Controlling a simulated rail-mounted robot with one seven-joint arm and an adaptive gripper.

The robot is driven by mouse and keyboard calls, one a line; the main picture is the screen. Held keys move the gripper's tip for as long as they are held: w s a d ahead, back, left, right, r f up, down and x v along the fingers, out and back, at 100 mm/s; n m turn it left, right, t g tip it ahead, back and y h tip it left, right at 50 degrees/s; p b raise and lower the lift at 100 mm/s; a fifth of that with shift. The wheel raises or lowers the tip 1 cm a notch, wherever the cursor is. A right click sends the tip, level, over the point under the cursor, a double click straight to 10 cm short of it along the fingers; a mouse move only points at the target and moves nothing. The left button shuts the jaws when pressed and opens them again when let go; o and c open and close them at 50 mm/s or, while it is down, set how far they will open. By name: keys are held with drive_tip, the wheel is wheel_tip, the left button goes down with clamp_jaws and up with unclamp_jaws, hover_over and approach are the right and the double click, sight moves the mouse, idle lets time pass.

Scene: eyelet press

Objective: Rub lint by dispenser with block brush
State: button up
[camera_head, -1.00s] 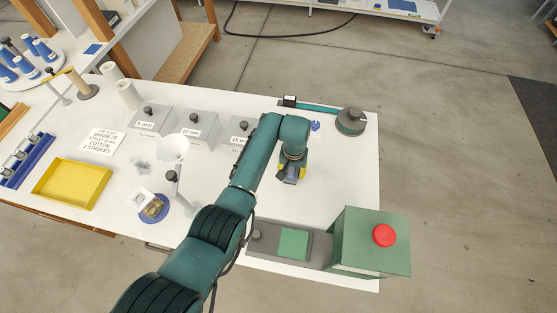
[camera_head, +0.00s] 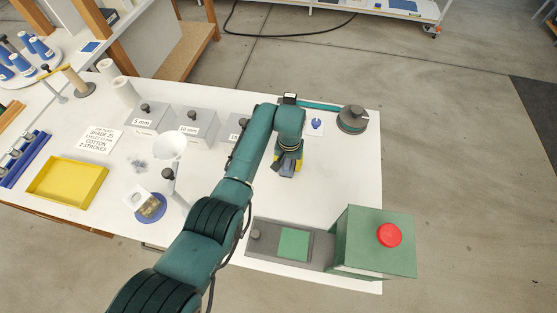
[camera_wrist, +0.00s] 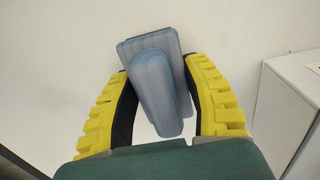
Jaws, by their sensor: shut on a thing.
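My gripper (camera_head: 288,166) is shut on a grey-blue block brush (camera_wrist: 153,80), with a yellow finger on each side of it. In the wrist view the brush is between the fingers over a plain white surface. In the head view the brush (camera_head: 287,170) shows only as a small dark shape under my gripper, above the right part of the table. A small grey fuzzy patch, seemingly the lint (camera_head: 138,165), lies on the table left of a white funnel on a stand (camera_head: 170,147), perhaps the dispenser. My gripper is well to the right of the patch.
Grey lidded boxes (camera_head: 196,127) stand along the back, partly behind my arm. A green press with a red button (camera_head: 390,235) stands front right. A yellow tray (camera_head: 68,184) is at the left, and a blue round base (camera_head: 150,209) is in front of the funnel. The table's right middle is clear.

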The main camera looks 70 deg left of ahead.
drive_tip(key=shift+w+d+f+b, duration=0.1)
drive_tip(key=shift+w+d+b, duration=0.35)
drive_tip(key=shift+w, duration=0.4)
drive_tip(key=shift+w+d+b, duration=0.25)
drive_tip(key=shift+w+d, duration=0.3)
drive_tip(key=shift+w, duration=0.25)
drive_tip(key=r+p, duration=0.1)
drive_tip(key=r, duration=0.1)
drive_tip(key=r+p, duration=0.1)
drive_tip(key=shift+w+d+r+p, duration=0.2)
drive_tip(key=shift+w+r+p, duration=0.1)
drive_tip(key=shift+r+p, duration=0.05)
wheel_tip(320, 180, up, 5)
drive_tip(key=p, duration=0.4)
drive_tip(key=shift+f, duration=0.2)
